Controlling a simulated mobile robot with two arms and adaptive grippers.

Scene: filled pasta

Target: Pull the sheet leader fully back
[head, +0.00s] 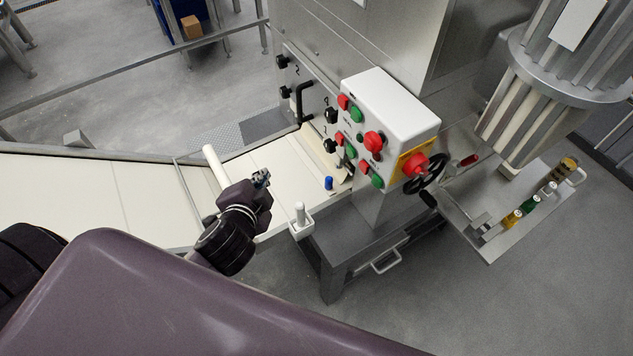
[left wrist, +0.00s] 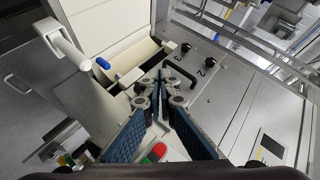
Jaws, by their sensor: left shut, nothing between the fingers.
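The cream sheet (head: 265,160) lies on the feed bed, running toward the machine's mouth. I cannot clearly make out where its leader ends. A white bar (head: 215,165) stands out at the left of the bed. A blue knob (head: 328,183) stands near the mouth; it also shows in the left wrist view (left wrist: 102,62). A white grip on a bracket (head: 299,213) sits at the bed's front edge; it also shows in the left wrist view (left wrist: 70,45). My left gripper (head: 262,178) is shut and empty above the bed, between the white bar and the blue knob. My right gripper is out of view.
The control box (head: 385,115) with red and green buttons juts out beside the mouth. A black handwheel (head: 427,172) is at its right. A black handle (head: 303,103) sticks out of the machine panel. A side shelf (head: 490,240) carries small bottles.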

